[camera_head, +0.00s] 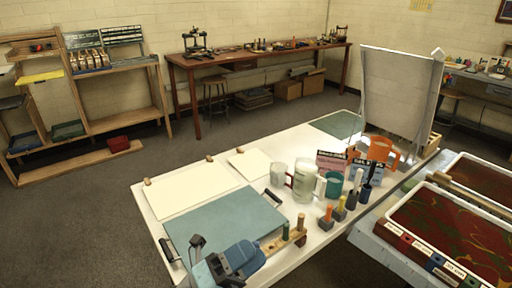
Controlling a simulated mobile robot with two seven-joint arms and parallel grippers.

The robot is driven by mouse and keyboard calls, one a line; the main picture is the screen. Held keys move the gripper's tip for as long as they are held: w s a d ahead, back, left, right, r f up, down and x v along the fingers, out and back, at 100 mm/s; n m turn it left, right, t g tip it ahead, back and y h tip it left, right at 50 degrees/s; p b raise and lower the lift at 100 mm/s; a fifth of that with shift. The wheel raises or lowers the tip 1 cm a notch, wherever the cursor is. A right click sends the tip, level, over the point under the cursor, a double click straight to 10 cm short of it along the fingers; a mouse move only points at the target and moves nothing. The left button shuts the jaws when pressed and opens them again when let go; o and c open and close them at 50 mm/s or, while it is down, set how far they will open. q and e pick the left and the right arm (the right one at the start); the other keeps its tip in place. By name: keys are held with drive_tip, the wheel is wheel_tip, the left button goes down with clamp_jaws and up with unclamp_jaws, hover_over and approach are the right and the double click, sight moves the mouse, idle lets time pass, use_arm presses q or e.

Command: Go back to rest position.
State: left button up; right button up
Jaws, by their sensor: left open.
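My left gripper (232,262), blue and dark grey, shows at the bottom of the head view, over the near end of the white table (152,217). It is open and I see nothing held in it. It overlaps the near edge of a blue-grey board (222,217) with black handles; I cannot tell whether they touch. A wooden strip (272,246) with small upright pegs lies just right of the gripper. My right gripper is not in view.
Cream sheets (187,186) lie behind the board. Cups (304,183), an orange jug (380,150) and upright handled tools crowd the table's right side. A tall white panel (398,95) stands behind them. Red marbling trays (440,225) stand at right. Floor (90,220) at left is clear.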

use_arm(q)
drive_tip(key=w+a+f+n+t+y, duration=0.2)
drive_tip(key=a+f+n+t+y, duration=0.65)
drive_tip(key=n, duration=0.75)
drive_tip(key=s+a+f+n+g+y, duration=0.45)
drive_tip(key=s+f+n, duration=0.3)
drive_tip(key=f, duration=0.35)
drive_tip(key=s+a+f+n+g+y, duration=0.3)
drive_tip(key=s+a+f+n+y, duration=0.25)
drive_tip(key=f+n, duration=0.35)
wheel_tip(320, 180, up, 14)
drive_tip(key=m+p, duration=0.2)
drive_tip(key=p, duration=1.5)
drive_tip(key=shift+f, duration=0.25)
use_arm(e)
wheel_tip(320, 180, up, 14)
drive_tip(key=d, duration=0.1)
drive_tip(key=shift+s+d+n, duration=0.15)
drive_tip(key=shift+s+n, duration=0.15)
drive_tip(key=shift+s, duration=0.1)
use_arm(q)
drive_tip(key=shift+s, duration=0.1)
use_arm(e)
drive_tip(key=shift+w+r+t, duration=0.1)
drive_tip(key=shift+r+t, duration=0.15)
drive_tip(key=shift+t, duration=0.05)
